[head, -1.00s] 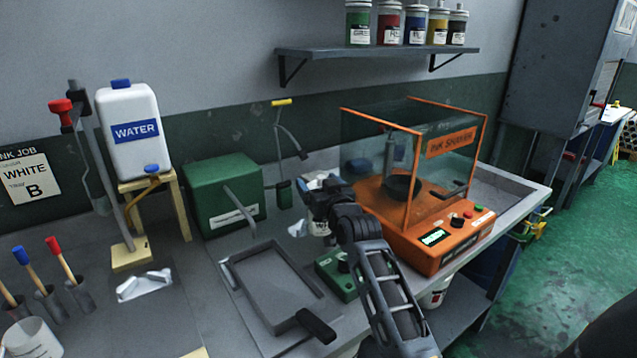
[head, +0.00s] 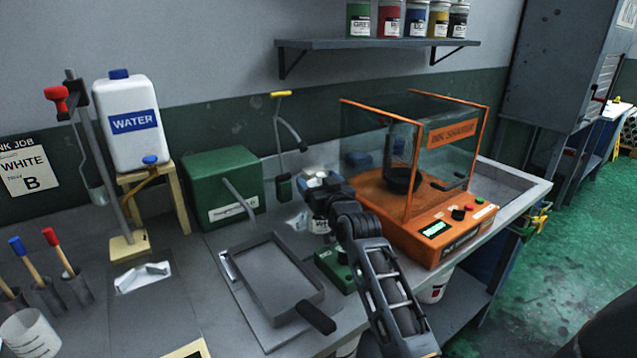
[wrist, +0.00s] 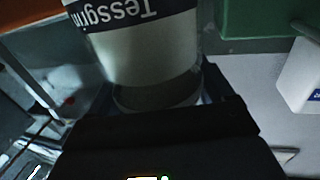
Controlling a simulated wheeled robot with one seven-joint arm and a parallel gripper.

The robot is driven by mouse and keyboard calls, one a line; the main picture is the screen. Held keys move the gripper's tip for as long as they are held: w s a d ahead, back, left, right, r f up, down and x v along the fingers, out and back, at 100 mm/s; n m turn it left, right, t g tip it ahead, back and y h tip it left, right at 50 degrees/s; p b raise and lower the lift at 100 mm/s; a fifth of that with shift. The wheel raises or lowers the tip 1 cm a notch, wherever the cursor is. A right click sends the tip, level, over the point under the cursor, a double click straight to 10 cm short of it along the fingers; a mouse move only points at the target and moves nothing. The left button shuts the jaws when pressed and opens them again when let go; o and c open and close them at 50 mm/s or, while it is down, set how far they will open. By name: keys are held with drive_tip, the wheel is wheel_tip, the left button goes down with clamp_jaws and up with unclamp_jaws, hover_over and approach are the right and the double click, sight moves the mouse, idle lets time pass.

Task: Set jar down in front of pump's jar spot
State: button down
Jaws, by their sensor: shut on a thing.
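The jar (wrist: 150,50) is pale with a dark blue label band reading "Tessg…". It fills the upper middle of the wrist view, between my dark fingers. In the head view my gripper (head: 322,190) is over the back of the bench, left of the orange shaker. My gripper is shut on the jar. Whether the jar touches the bench is hidden. A thin stand with a yellow handle (head: 281,94) and a green base, possibly the pump, is behind and left of my gripper. I cannot make out a marked jar spot.
The orange shaker (head: 430,228) with glass walls is close on the right. A green box (head: 222,182) stands left. A small green control box (head: 335,270) and a grey tray (head: 270,290) lie in front. A crumpled pale piece (head: 297,220) lies beside the jar.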

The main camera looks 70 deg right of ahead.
drive_tip(key=shift+f+b, duration=0.35)
drive_tip(key=shift+f, duration=0.15)
